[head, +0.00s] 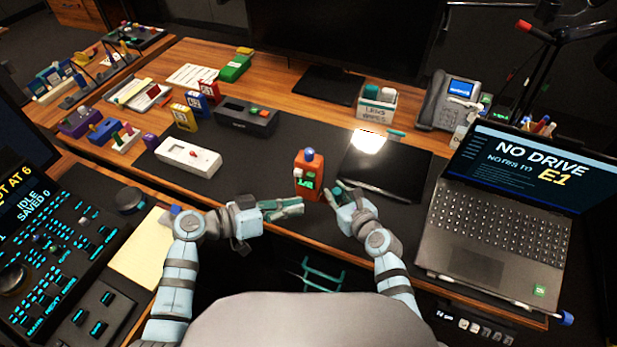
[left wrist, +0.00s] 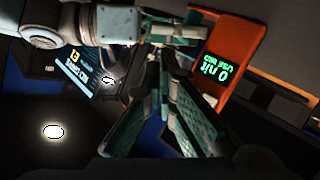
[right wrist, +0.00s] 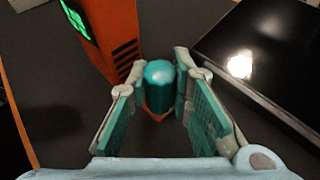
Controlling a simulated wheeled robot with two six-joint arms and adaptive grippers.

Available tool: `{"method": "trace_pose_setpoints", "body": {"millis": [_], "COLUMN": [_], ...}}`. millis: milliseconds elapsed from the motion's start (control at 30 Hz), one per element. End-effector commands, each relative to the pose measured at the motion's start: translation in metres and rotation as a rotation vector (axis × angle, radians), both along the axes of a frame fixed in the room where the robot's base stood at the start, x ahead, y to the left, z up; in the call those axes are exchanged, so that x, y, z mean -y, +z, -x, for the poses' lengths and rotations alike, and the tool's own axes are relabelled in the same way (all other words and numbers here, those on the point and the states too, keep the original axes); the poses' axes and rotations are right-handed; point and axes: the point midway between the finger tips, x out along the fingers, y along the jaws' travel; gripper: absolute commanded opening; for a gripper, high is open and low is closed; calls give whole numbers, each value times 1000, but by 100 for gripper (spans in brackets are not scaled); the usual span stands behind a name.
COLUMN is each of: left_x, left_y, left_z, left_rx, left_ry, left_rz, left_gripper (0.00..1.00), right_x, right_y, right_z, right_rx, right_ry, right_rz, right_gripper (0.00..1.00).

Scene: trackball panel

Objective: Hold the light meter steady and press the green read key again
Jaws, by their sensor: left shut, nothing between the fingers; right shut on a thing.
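The orange light meter (head: 313,168) stands upright on the dark mat, with a blue dome on top and a lit green display. In the left wrist view the meter (left wrist: 235,42) shows 0 on its display. I cannot make out the green read key. My left gripper (head: 300,205) is shut and empty, in front of the meter and apart from it. My right gripper (head: 340,192) is just right of the meter, shut on a teal domed piece (right wrist: 158,85). I cannot tell whether this piece is joined to the meter (right wrist: 112,40), which shows beside it.
A dark glossy tablet (head: 400,170) lies behind my right gripper, with a laptop (head: 480,230) further right.

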Motion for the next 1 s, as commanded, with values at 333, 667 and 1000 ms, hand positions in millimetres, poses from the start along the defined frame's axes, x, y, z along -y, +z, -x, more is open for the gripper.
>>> {"method": "trace_pose_setpoints", "body": {"millis": [333, 667, 1000], "left_x": [15, 16, 16], "left_y": [0, 0, 0], "left_z": [-37, -41, -40], "left_rx": [0, -1, 0], "left_ry": [0, 0, 0], "left_rz": [0, -1, 0], "left_gripper": [0, 0, 0], "right_x": [0, 0, 0], "right_y": [0, 0, 0], "right_z": [0, 0, 0], "right_rx": [1, 0, 0], "right_ry": [0, 0, 0], "right_rz": [0, 0, 0], "right_gripper": [0, 0, 0]}}
